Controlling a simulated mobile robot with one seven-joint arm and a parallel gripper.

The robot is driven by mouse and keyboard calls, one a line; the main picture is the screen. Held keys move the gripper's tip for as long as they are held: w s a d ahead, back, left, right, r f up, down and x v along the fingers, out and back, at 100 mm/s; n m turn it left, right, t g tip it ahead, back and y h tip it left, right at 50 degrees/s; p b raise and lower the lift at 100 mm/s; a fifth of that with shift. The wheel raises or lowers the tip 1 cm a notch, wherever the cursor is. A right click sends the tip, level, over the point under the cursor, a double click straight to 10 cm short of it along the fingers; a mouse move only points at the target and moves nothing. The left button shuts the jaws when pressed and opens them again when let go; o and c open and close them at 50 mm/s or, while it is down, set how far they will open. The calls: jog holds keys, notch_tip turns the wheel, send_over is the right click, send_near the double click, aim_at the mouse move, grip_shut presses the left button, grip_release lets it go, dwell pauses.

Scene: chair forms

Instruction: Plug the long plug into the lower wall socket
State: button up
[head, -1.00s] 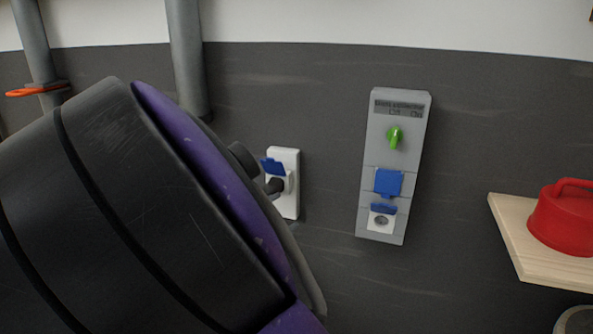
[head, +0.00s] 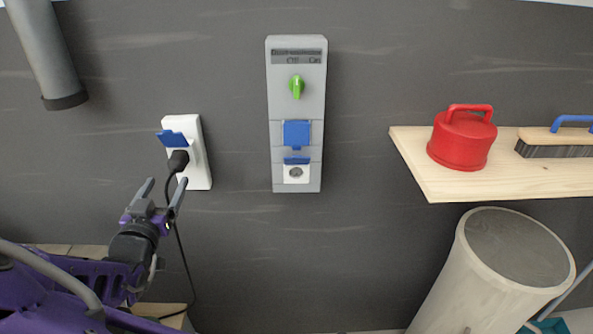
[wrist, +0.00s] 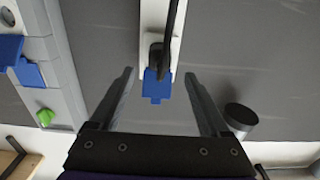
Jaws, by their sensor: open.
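A black plug (head: 178,160) sits in the white wall socket box (head: 200,155) at left, below its raised blue lid (head: 173,138). The plug also shows in the wrist view (wrist: 156,53). My gripper (head: 163,186) is open and empty, just below and in front of the plug, its fingers apart from it. In the wrist view, the socket box and plug lie between the spread fingers (wrist: 159,76), beyond their tips. The grey wall panel (head: 312,100) has two sockets. The upper one is under a shut blue lid (head: 297,133); the lower socket (head: 296,173) shows its round face under a raised lid.
A black cable (head: 182,250) hangs from the plug past my gripper. A green knob (head: 297,87) is on the panel. A wooden shelf (head: 430,180) at right holds a red canister (head: 462,142) and a brush (head: 556,143). A pale cylinder (head: 460,270) stands below. The wall between box and panel is clear.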

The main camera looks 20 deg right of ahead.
aim_at(175, 167)
jog(key=shift+b+x, duration=1.2)
jog(key=shift+x, duration=3.1)
grip_shut()
jog(key=shift+s+p, duration=0.1)
jog(key=shift+p, duration=0.2)
jog(key=shift+p+v, duration=1.1)
jog(key=shift+v, duration=1.8)
